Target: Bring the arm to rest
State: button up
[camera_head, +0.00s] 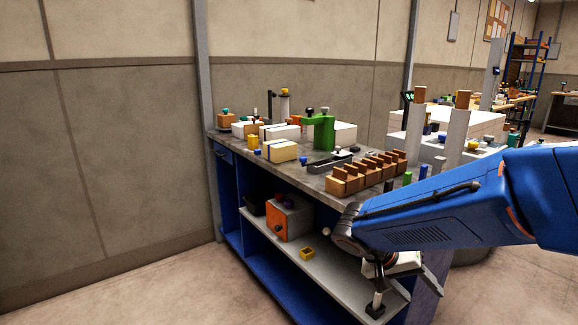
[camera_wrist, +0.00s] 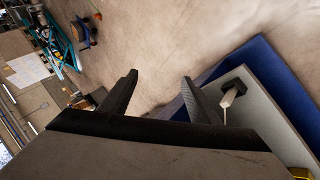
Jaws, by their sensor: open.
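My blue arm reaches in from the right in the head view, in front of the workbench. My gripper (camera_wrist: 160,88) is open in the wrist view, with its two dark fingers apart and nothing between them. Beyond the fingers is bare floor. In the head view the gripper end hangs low beside the bench's lower shelf, and its fingers are hard to make out there. A small white peg on a dark base (camera_head: 375,303) is at the near end of the shelf; it also shows just right of the right finger in the wrist view (camera_wrist: 232,92).
The blue workbench (camera_head: 228,188) carries a wooden divided rack (camera_head: 345,184), a green fixture (camera_head: 322,132) and several white blocks. Its lower shelf (camera_head: 325,275) holds an orange-fronted box (camera_head: 284,220) and a small yellow bin (camera_head: 307,252). Floor (camera_head: 150,285) at the left is clear.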

jog(key=s+a+r+n+t+y, duration=0.2)
jog(key=s+y, duration=0.6)
jog(key=s, duration=0.6)
jog(key=shift+s+r+n+t+y, duration=0.3)
jog(key=shift+r+n+t, duration=0.4)
jog(key=shift+n+t, duration=0.6)
